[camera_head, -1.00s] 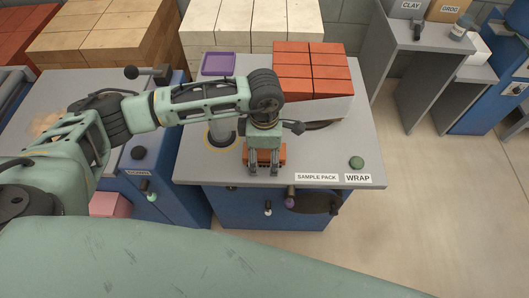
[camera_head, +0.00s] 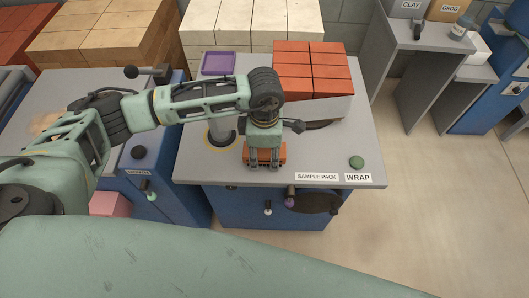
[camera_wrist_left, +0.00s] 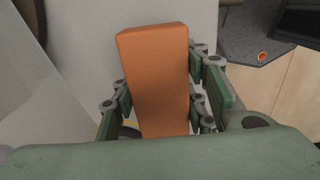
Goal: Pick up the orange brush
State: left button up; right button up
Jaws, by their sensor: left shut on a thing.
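The orange brush (camera_head: 265,155) shows as a plain orange block at the front of the grey bench top; no bristles can be seen. My left gripper (camera_head: 265,164) comes down over it from above, with a finger on each side, and is shut on it. In the left wrist view the brush (camera_wrist_left: 158,75) stands out long between the fingers (camera_wrist_left: 163,108), its near end hidden by the gripper body. Whether the brush touches the bench cannot be told. My right gripper is not in view.
Red bricks (camera_head: 312,72) are stacked at the back right of the bench (camera_head: 350,130). A purple tray (camera_head: 217,63) lies at the back left. The bench top right of the gripper is mostly clear.

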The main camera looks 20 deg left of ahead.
pick_arm(q)
jog(key=r, duration=0.2)
jog(key=d+r+b, duration=0.1)
jog(key=r, duration=0.1)
jog(key=shift+w+r, duration=0.15)
jog(key=w+d+r+b, duration=0.2)
jog(key=d+r, duration=0.4)
jog(key=d, duration=0.4)
jog(key=shift+w+r+b, duration=0.25)
jog(key=shift+w+b, duration=0.15)
jog(key=shift+w, duration=0.25)
